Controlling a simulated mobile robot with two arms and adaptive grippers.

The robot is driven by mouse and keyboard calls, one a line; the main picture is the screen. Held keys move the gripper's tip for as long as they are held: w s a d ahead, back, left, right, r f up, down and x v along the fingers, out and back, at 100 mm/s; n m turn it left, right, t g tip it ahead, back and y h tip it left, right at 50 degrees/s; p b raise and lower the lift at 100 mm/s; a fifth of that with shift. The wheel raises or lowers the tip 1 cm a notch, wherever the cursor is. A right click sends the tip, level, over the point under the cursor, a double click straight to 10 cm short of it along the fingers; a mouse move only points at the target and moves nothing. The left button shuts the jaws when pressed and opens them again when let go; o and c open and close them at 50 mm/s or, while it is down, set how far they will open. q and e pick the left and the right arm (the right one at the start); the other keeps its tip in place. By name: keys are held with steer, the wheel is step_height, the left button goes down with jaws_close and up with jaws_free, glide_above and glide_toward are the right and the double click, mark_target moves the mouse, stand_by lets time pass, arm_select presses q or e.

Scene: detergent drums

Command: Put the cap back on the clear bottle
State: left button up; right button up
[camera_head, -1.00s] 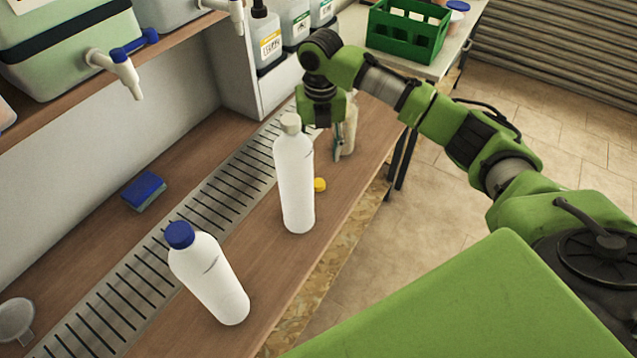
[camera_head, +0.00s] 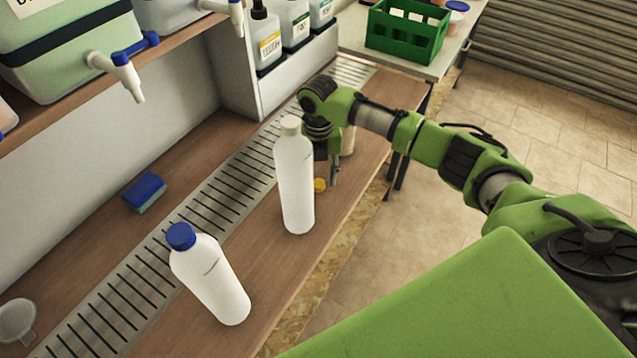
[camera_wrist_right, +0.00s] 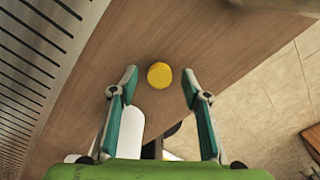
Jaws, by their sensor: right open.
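The yellow cap (camera_head: 320,185) lies on the wooden bench, just right of the white bottle with the grey cap (camera_head: 296,185). My right gripper (camera_head: 328,174) points down near it, open and empty, partly hidden behind that bottle. In the right wrist view the yellow cap (camera_wrist_right: 159,75) shows between and a little beyond the open fingertips (camera_wrist_right: 161,78), apart from both. A pale, clear-looking bottle (camera_head: 348,140) stands behind my right gripper; most of it is hidden, including its top. My left gripper is out of view.
A white bottle with a blue cap (camera_head: 210,278) stands nearer on the bench. A drain grate (camera_head: 130,290) runs along the bench, with a blue sponge (camera_head: 145,190) beyond it. A green crate (camera_head: 405,32) stands on the far table. The bench edge drops to the floor at right.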

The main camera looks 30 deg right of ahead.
mark_target(319, 182)
steer(key=shift+f, duration=0.4)
steer(key=c, duration=0.8)
steer(key=shift+o, duration=0.2)
step_height(319, 182, up, 10)
